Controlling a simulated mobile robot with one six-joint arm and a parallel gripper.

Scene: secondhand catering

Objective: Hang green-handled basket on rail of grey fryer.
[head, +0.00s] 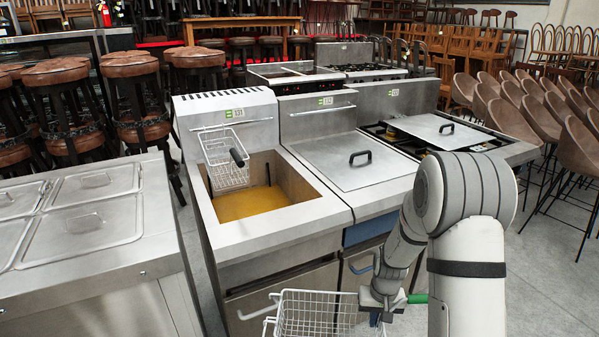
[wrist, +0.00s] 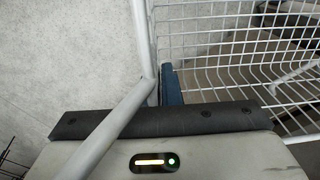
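The green-handled basket (head: 318,314) is white wire and hangs low in front of the fryers, cut off by the bottom edge of the head view. Its mesh fills the upper right of the wrist view (wrist: 235,45). My gripper (head: 384,298) is shut on it by the handle; the green grip (head: 417,298) sticks out to the right. The grey fryer (head: 238,225) at left has an open tank of yellow oil. A thin rail (head: 222,126) runs across its back panel. A black-handled wire basket (head: 226,160) hangs there above the oil.
A lidded unit (head: 355,160) with its own rail (head: 322,110) and a blue front strip stands right of the fryer. A hob (head: 430,130) follows. A steel counter with lids (head: 85,220) is at left, stools (head: 130,80) behind it. Chairs (head: 560,120) fill the right.

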